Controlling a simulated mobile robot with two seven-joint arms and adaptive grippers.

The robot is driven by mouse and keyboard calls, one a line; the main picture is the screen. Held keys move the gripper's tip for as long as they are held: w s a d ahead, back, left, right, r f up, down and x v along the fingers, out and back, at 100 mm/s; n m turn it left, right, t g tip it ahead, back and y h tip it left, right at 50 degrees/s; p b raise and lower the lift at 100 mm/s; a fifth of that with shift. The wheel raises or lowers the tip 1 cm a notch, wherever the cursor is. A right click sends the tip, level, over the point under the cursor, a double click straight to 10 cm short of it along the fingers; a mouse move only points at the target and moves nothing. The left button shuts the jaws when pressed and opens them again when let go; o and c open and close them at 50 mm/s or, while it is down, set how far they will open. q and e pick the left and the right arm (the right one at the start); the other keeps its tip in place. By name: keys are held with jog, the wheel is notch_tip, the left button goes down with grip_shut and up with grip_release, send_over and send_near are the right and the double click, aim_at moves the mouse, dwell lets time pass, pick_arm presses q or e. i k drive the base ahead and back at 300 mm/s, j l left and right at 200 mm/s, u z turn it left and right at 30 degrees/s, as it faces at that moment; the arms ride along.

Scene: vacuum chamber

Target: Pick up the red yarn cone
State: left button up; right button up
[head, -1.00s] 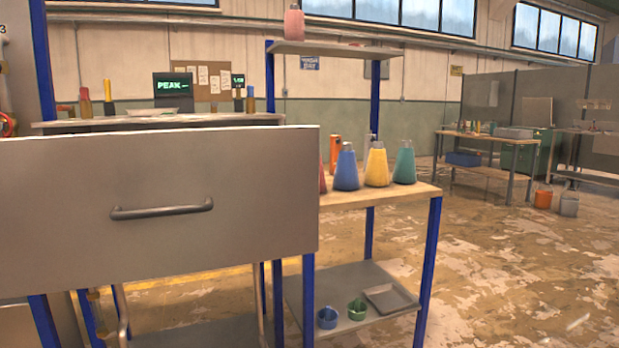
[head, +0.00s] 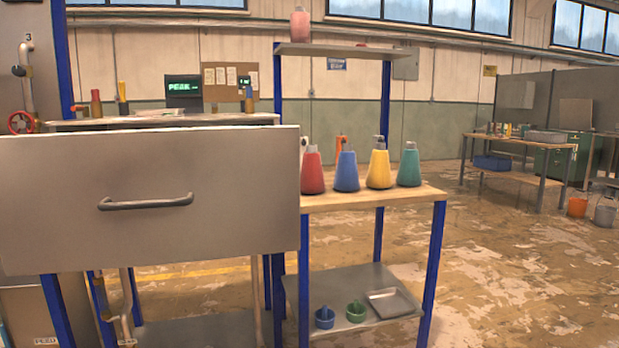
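The red yarn cone (head: 312,172) stands upright on the wooden shelf top (head: 412,196), at the left end of a row. A blue cone (head: 346,173), a yellow cone (head: 379,170) and a green cone (head: 409,168) stand to its right. The red cone is close to the right edge of a large grey panel with a handle, and it shows whole. Neither of my grippers shows in the head view.
The grey drawer-like panel (head: 230,228) with its handle (head: 146,202) fills the left front. An orange object (head: 339,146) stands behind the cones. Blue and green cups and a tray (head: 391,303) are on the lower shelf. The floor to the right is open.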

aim_at(312, 177)
jog(key=i+l, duration=0.2)
jog(key=l, duration=0.25)
jog(key=i+l, duration=0.2)
jog(key=l, duration=0.25)
jog(key=i+l, duration=0.2)
jog(key=l, duration=0.25)
jog(key=i+l, duration=0.2)
jog(key=l, duration=0.2)
jog(key=i+l, duration=0.2)
jog(key=l, duration=0.25)
jog(key=i+l, duration=0.2)
jog(key=l, duration=0.25)
jog(key=i+l, duration=0.25)
jog(key=l, duration=0.2)
jog(key=i+l, duration=0.2)
jog(key=l, duration=0.25)
jog(key=k+z, duration=0.05)
